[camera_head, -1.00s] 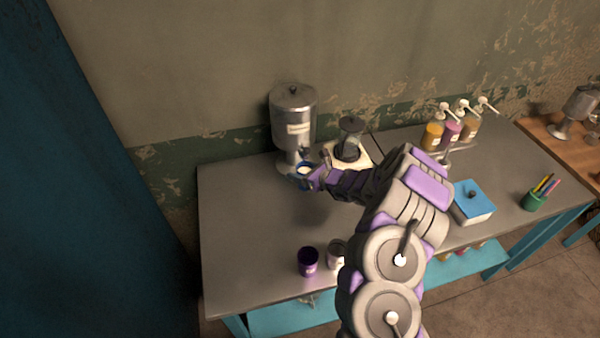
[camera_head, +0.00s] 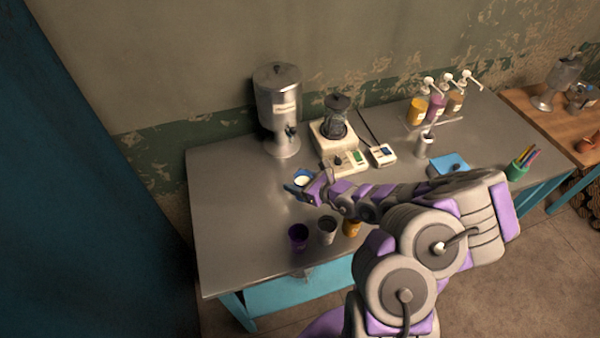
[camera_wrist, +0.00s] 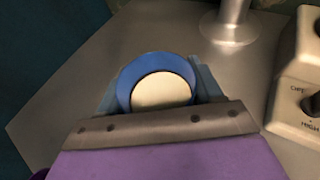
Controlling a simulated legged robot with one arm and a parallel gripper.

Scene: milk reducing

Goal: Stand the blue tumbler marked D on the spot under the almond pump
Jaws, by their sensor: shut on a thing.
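The blue tumbler (camera_head: 302,180) holds white liquid and is in my gripper (camera_head: 306,184), above the left part of the table. In the wrist view the tumbler (camera_wrist: 157,82) shows from above, between the jaws (camera_wrist: 158,98), with the pale liquid inside its rim. Its mark D is not visible. The pump bottles stand at the back right, an orange one (camera_head: 417,111), a purple one (camera_head: 436,107) and a brown-yellow one (camera_head: 454,103), on a pale base (camera_head: 436,126). Their labels are too small to read, so I cannot tell which is almond.
A steel dispenser (camera_head: 279,112) stands at the back left, beside a blender (camera_head: 335,123). A small scale-like device (camera_head: 383,155), a metal cup (camera_head: 424,146) and a blue box (camera_head: 449,165) lie between. Purple (camera_head: 298,237), grey (camera_head: 327,230) and orange (camera_head: 351,228) cups stand near the front edge.

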